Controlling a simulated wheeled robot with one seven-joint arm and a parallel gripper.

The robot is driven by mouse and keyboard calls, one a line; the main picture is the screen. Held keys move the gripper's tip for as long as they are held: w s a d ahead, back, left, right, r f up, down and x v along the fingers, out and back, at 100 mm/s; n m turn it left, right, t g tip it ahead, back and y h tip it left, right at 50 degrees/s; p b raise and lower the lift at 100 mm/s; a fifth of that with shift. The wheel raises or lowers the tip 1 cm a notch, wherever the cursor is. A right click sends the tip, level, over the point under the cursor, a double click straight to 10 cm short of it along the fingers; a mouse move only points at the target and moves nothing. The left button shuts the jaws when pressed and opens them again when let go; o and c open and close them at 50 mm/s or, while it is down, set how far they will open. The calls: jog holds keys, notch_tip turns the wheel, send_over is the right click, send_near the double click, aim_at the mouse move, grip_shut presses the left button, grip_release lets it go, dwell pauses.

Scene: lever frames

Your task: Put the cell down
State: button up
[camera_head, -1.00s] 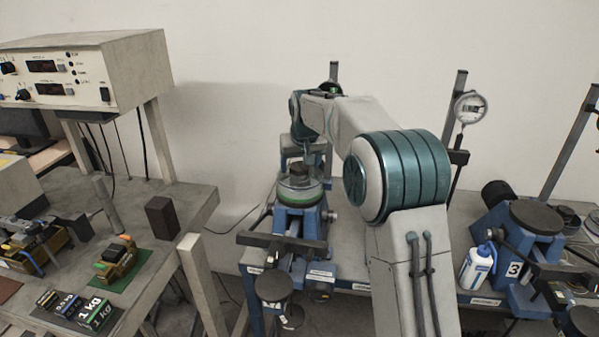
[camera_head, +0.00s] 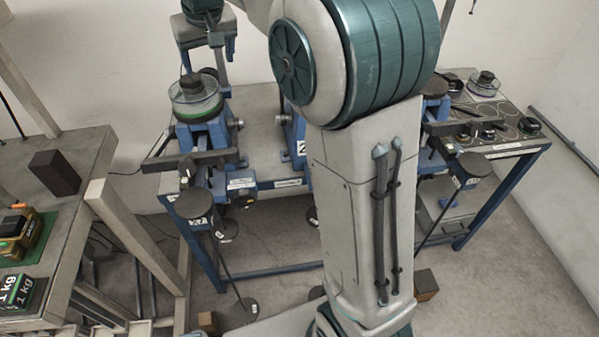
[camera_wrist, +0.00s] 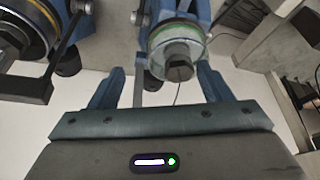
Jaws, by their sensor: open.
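The cell (camera_head: 195,100) is a clear round dish with a green band and a dark knob on top. It sits upright on the blue lever frame (camera_head: 205,135) at the left of the far bench. It also shows in the wrist view (camera_wrist: 174,52), top centre. My gripper (camera_head: 204,58) is just behind and above the cell in the head view, fingers pointing down. In the wrist view the two fingers (camera_wrist: 160,80) are spread, with the cell beyond and between their tips. Nothing is held. Contact with the cell cannot be told.
A dark lever bar (camera_head: 190,161) and a round hanger pad (camera_head: 194,203) stick out in front of the frame. Another round cell (camera_head: 483,84) stands on the right bench part. A dark block (camera_head: 55,172) stands on the left table. A yellow-ringed round part (camera_wrist: 25,30) shows in the wrist view.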

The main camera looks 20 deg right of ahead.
jog(key=s+d+f, duration=0.3)
jog(key=s+f, duration=0.1)
jog(key=s, duration=0.6)
jog(key=s+d+f+m, duration=0.1)
jog(key=s+d+f, duration=0.2)
jog(key=s, duration=0.7)
jog(key=s+d+f, duration=0.3)
jog(key=s+f, duration=0.1)
jog(key=s, duration=0.6)
jog(key=shift+s+d+f+m+g+h, duration=0.15)
jog(key=shift+d+f+m+g+h, duration=0.15)
jog(key=shift+f+m, duration=0.1)
